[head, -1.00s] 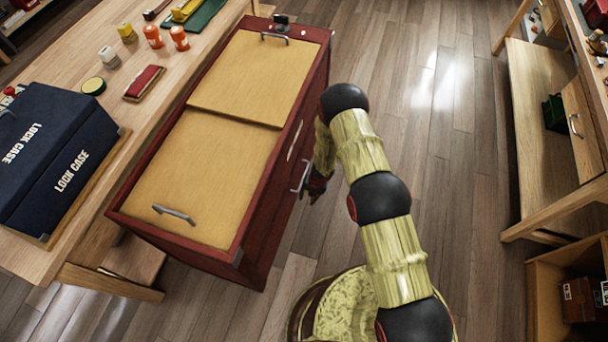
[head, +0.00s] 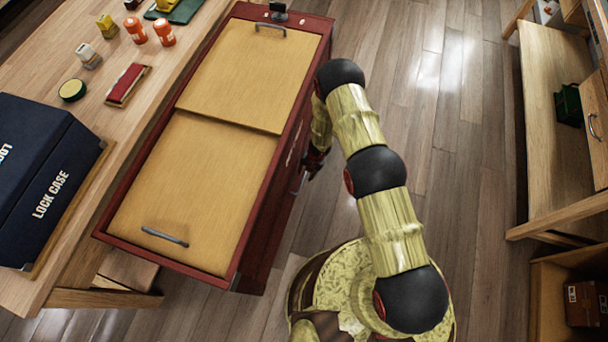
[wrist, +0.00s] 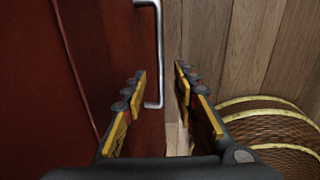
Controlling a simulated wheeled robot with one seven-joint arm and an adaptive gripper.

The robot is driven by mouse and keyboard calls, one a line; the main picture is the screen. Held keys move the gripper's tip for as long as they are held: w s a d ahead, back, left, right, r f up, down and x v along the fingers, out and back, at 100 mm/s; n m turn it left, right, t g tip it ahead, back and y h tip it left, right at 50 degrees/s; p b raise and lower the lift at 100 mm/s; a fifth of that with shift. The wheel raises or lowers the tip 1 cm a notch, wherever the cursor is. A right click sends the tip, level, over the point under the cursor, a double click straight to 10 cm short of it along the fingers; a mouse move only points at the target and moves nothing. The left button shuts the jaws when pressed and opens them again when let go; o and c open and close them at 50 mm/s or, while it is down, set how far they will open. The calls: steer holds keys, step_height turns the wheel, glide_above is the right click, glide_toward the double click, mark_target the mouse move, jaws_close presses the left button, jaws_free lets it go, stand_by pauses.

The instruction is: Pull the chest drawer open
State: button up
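The dark red chest (head: 262,228) stands beside the workbench, with two wooden panels on top. Its drawer handle (head: 301,183) is on the right side face and is mostly hidden in the head view. In the wrist view the grey handle (wrist: 160,60) runs up and down against the red drawer front (wrist: 100,50), and the drawer looks closed. My gripper (head: 315,162) is close beside this face. In the wrist view my gripper (wrist: 161,78) is open, with the handle's lower end showing in the gap between its fingers. I cannot tell whether they touch.
The workbench (head: 110,132) on the left holds a dark lock case (head: 45,165), orange bottles and a red block. A shelf unit (head: 555,130) stands at the right. The wooden floor (head: 450,150) right of my arm is clear.

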mark_target(303, 178)
steer(key=f, duration=0.1)
steer(key=f+b, duration=0.1)
steer(key=f, duration=0.1)
steer(key=a+f, duration=0.1)
steer(key=f, duration=0.1)
steer(key=shift+w+f+b, duration=0.1)
steer(key=shift+w+b, duration=0.1)
steer(key=shift+b, duration=0.15)
steer(key=c, duration=0.3)
steer(key=c, duration=0.4)
jaws_close()
